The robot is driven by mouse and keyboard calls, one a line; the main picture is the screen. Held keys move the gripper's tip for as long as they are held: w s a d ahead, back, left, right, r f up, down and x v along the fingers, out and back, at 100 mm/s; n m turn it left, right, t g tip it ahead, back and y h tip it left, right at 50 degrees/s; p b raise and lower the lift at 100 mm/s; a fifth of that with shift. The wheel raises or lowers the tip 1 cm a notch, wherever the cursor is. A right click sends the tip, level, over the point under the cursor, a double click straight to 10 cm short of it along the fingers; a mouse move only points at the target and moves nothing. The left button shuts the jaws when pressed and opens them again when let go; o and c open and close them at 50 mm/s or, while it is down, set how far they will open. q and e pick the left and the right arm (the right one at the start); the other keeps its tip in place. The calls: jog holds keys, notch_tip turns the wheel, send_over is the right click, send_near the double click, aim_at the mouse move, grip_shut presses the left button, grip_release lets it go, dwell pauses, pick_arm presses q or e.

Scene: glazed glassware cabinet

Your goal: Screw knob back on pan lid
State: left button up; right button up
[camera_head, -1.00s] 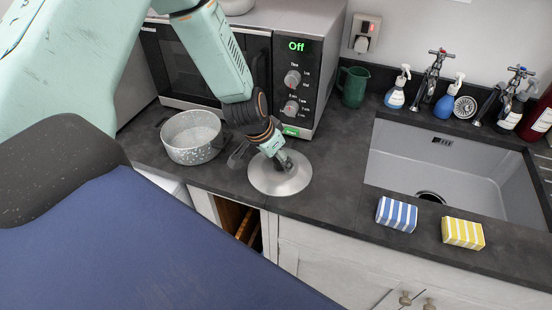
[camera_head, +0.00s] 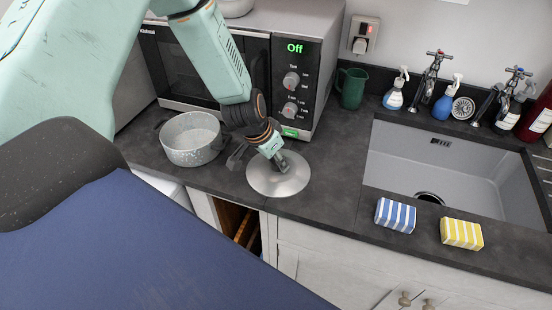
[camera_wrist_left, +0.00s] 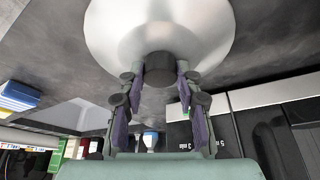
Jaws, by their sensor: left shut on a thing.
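The pan lid (camera_head: 264,184) is a round silver metal disc lying on the dark worktop in the head view. It also fills the top of the left wrist view (camera_wrist_left: 115,35). The dark round knob (camera_wrist_left: 160,68) sits at the lid's middle in the wrist view. My left gripper (camera_head: 283,165) reaches down over the lid's centre, its fingers shut on the knob, one finger on each side in the wrist view (camera_wrist_left: 160,76). The knob is mostly hidden by the fingers in the head view. I cannot tell how firmly knob and lid are joined. My right gripper is not in view.
A speckled grey pan (camera_head: 192,145) stands left of the lid. A microwave (camera_head: 300,75) is behind it, with a green jug (camera_head: 352,88) to its right. The sink (camera_head: 455,165) lies right, with a blue striped sponge (camera_head: 395,215) and a yellow striped sponge (camera_head: 461,233) along its front edge.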

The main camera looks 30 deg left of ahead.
pick_arm(q)
jog(key=shift+f, duration=0.1)
dwell(0.4)
jog(key=shift+f+m+b, duration=0.1)
jog(key=shift+m+b, duration=0.45)
jog(key=shift+m, duration=0.05)
jog(key=shift+a+m+h+b, duration=0.1)
jog(key=shift+m+h+b, duration=0.4)
jog(key=shift+m+b, duration=0.35)
jog(key=shift+m+g+h+b, duration=0.5)
jog(key=shift+m+b, duration=0.95)
jog(key=shift+b, duration=1.25)
jog(key=shift+w, duration=0.1)
jog(key=shift+a+m+b, duration=0.1)
jog(key=shift+m+b, duration=0.4)
jog(key=shift+b, duration=0.65)
jog(key=shift+m+g+h+b, duration=0.35)
jog(key=shift+m+b, duration=0.55)
jog(key=shift+b, duration=0.45)
